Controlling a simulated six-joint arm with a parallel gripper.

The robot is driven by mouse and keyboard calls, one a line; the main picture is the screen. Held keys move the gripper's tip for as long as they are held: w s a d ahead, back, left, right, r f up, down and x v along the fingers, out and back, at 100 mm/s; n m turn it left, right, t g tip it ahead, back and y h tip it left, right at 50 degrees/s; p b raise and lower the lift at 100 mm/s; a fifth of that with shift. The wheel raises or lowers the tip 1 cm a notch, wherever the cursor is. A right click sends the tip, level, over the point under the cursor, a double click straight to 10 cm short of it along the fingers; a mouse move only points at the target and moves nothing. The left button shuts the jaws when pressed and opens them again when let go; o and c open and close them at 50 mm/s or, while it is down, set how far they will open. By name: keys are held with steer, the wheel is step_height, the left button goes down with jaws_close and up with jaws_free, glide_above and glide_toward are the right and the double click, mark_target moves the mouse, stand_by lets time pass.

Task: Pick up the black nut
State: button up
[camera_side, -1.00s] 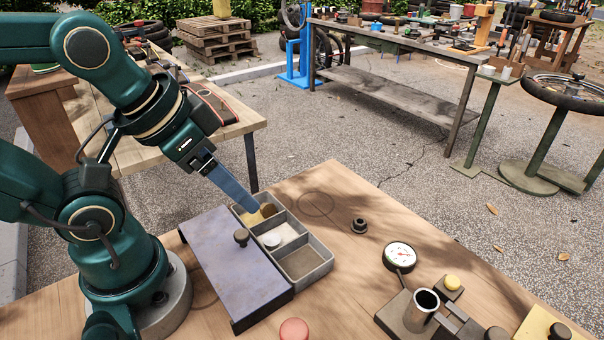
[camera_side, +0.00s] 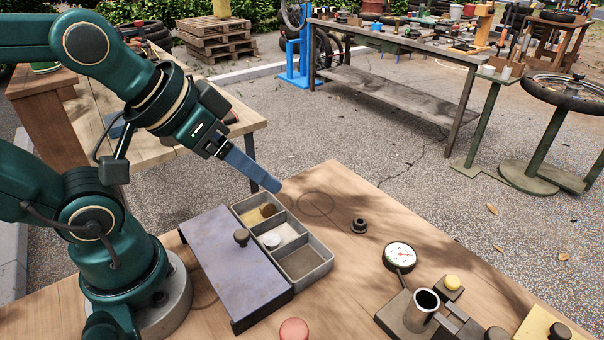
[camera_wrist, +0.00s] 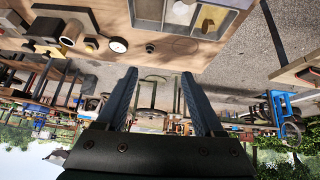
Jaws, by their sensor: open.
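The black nut (camera_side: 359,225) sits alone on the wooden table, to the right of the divided tray. It also shows in the wrist view (camera_wrist: 150,48), small, in the upper middle. My gripper (camera_side: 277,186) is in the air above the table's back edge, left of the nut and apart from it. In the wrist view my gripper (camera_wrist: 160,75) has its two blue fingers spread wide with nothing between them.
The grey divided tray (camera_side: 327,271) holds a few small pieces, and a purple-topped box (camera_side: 215,265) with a black knob stands beside it. A gauge (camera_side: 399,256), a metal cylinder fixture (camera_side: 420,312) and a red disc (camera_side: 293,330) are nearby. Table around the nut is clear.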

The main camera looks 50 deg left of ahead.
steer(key=w+d+r+n+t+h, duration=0.1)
steer(key=w+d+r+n+t, duration=0.2)
steer(key=w+r, duration=0.45)
steer(key=n+t+y, duration=0.2)
steer(key=n+y, duration=0.3)
glide_above(360, 221)
step_height(360, 221, down, 12)
steer(key=r, duration=0.1)
steer(key=s+f, duration=0.1)
steer(key=f, duration=0.1)
steer(key=s+f+m+y, duration=0.1)
steer(key=f, duration=0.2)
steer(key=s+f+m, duration=0.1)
steer(key=f, duration=0.1)
steer(key=shift+d+f+y, duration=0.1)
steer(key=shift+f+y, duration=0.2)
steer(key=shift+f, duration=0.05)
steer(key=shift+m+g, duration=0.5)
steer(key=shift+m, duration=0.4)
steer(key=f, duration=0.1)
steer(key=s+d+f, duration=0.1)
steer(key=f, duration=0.1)
steer(key=s+f, duration=0.1)
steer(key=shift+s+d+f, duration=0.2)
steer(key=shift+d+f, duration=0.05)
steer(key=shift+d, duration=0.1)
steer(key=shift+w+d+f, duration=0.1)
steer(key=shift+x, duration=2.4)
steer(key=shift+d, duration=0.1)
